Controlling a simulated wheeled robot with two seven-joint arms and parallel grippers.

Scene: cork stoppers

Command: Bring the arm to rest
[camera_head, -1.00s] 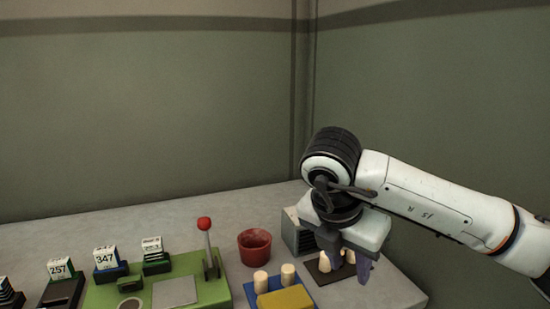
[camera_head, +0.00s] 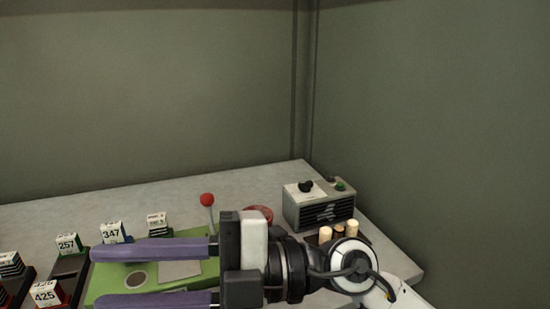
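My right gripper (camera_head: 155,275) is large in the foreground, its two long purple fingers pointing left. The fingers are wide apart with nothing between them. They show in front of the green base plate (camera_head: 107,283), and I cannot tell how high above it they are. My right arm comes in from the lower right corner, with its wrist low at the right. My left gripper is not in the head view.
A red-knobbed lever (camera_head: 207,200) stands behind the gripper. A red cup (camera_head: 259,213) is partly hidden. A grey box (camera_head: 319,207) with knobs stands at the back right, cork stoppers (camera_head: 352,230) before it. The back strip of table is clear.

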